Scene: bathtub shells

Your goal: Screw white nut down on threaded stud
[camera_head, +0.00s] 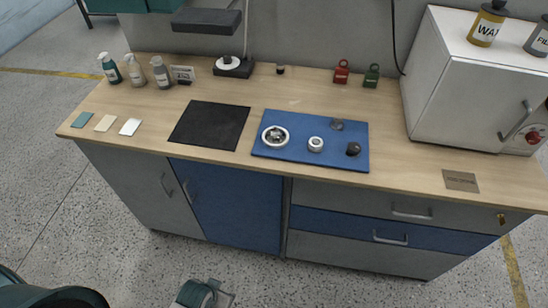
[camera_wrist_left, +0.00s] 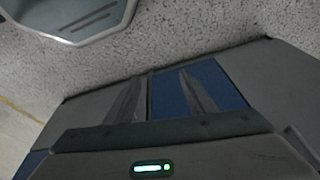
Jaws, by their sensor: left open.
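A blue mat (camera_head: 300,160) lies on the wooden counter. On it, a white ring (camera_head: 267,137) surrounds a dark metallic centre at the left, perhaps holding the threaded stud; the stud is too small to make out. A smaller white ring (camera_head: 316,144), likely the white nut, lies to its right, apart from it. What seems to be my left gripper (camera_head: 210,291) is low in front of the cabinet, well away from the mat. The left wrist view shows two spread, empty fingers (camera_wrist_left: 161,88) over the cabinet front. My right gripper is not in view.
A grey disc (camera_head: 337,124) and dark knob (camera_head: 353,149) are also on the mat. A black mat (camera_head: 210,125) lies to its left. A white cabinet (camera_head: 450,90) stands at the right. Several bottles (camera_head: 136,72) line the back left. The counter's front strip is mostly clear.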

